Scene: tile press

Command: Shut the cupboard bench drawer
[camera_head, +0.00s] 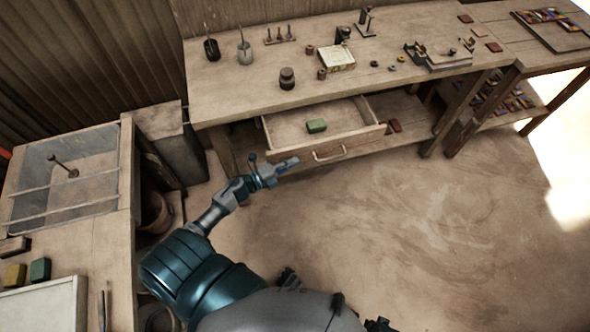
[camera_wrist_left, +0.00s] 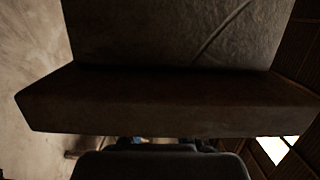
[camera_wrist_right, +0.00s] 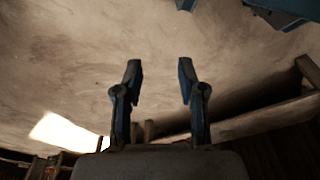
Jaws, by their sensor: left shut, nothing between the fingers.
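The wooden drawer (camera_head: 360,142) under the long bench stands pulled out, with a green block (camera_head: 316,126) lying inside. A metal bar handle (camera_head: 329,154) is on its front. My left gripper (camera_head: 291,163) is shut and empty, at the left end of the drawer front, left of the handle. I cannot tell if it touches the drawer. In the left wrist view a dark wooden part (camera_wrist_left: 165,102) fills the picture close up, and the fingers are hidden. My right gripper (camera_wrist_right: 159,82) is open and empty over the bare floor in the right wrist view.
The bench top (camera_head: 225,90) carries cups, small pots and tools. Red pieces (camera_head: 393,126) lie on the lower shelf right of the drawer. A side bench (camera_head: 115,250) stands at the left. The floor (camera_head: 420,220) before the drawer is clear.

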